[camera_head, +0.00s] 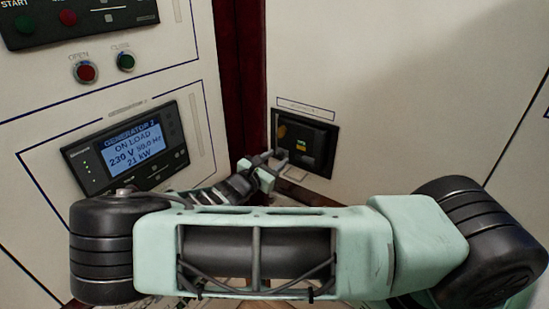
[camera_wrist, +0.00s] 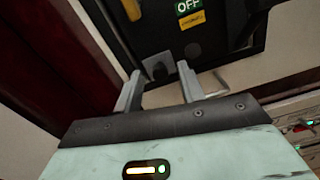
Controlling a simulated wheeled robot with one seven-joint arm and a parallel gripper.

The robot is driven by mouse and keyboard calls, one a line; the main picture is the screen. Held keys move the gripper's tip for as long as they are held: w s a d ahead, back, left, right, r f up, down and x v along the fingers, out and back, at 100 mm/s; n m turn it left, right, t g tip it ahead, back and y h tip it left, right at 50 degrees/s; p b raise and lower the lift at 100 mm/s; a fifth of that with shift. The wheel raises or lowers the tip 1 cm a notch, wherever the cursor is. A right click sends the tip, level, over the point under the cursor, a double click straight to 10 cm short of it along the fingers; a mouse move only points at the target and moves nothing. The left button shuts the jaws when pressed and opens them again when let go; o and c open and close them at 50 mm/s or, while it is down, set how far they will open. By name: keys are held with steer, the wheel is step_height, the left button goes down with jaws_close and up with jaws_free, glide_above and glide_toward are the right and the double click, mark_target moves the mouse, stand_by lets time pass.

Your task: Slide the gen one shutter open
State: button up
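A black breaker unit (camera_head: 305,142) is set in the pale panel at the right of the dark red post in the head view. In the wrist view the unit (camera_wrist: 225,50) fills the top, with a green OFF label (camera_wrist: 189,6) and a yellow label (camera_wrist: 192,20). A small grey tab (camera_wrist: 156,67) shows at its lower edge; I cannot tell whether it belongs to the shutter. My gripper (camera_wrist: 160,72) is open, its two fingers apart with the tab seen between their tips. I cannot tell whether they touch it. In the head view my gripper (camera_head: 267,160) is at the unit's lower left.
A pale bracket (camera_wrist: 216,84) sticks out below the unit, close to the right finger. The dark red post (camera_head: 240,75) stands left of the unit. Farther left are a generator 2 display (camera_head: 132,146) and red (camera_head: 86,72) and green (camera_head: 126,61) buttons.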

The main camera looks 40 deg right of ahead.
mark_target(298, 157)
steer(key=shift+c, duration=0.3)
jaws_close()
steer(key=s, duration=0.1)
steer(key=s+d+p, duration=0.1)
steer(key=s, duration=0.2)
steer(key=shift+d, duration=0.25)
steer(key=shift+s+d, duration=0.1)
steer(key=shift+s, duration=0.15)
steer(key=shift+f, duration=0.1)
steer(key=shift+o, duration=0.3)
jaws_free()
